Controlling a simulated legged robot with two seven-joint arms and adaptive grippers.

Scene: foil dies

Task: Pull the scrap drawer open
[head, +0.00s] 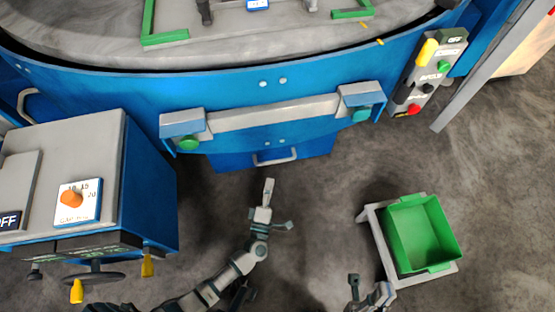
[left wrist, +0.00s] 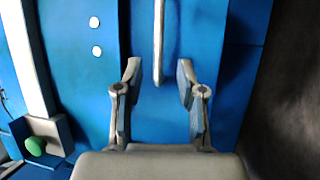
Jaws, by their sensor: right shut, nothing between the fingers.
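The scrap drawer (head: 228,162) is a blue front low on the big blue machine, with a pale bar handle (head: 275,161). It looks shut, though its edges are partly in shadow. In the left wrist view the handle (left wrist: 159,45) runs upright on the blue drawer front (left wrist: 155,125). My left gripper (head: 269,184) is just short of the handle in the head view. Its fingers are open (left wrist: 158,82), one to each side of the handle's line, and touch nothing that I can see. My right gripper (head: 353,280) is shut and empty at the bottom edge, far from the drawer.
A green bin (head: 420,235) on a grey stand is at the right. A grey and blue cabinet (head: 150,190) with an orange knob stands at the left. A grey bar (head: 270,113) with green buttons juts out above the drawer. The floor between cabinet and bin is clear.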

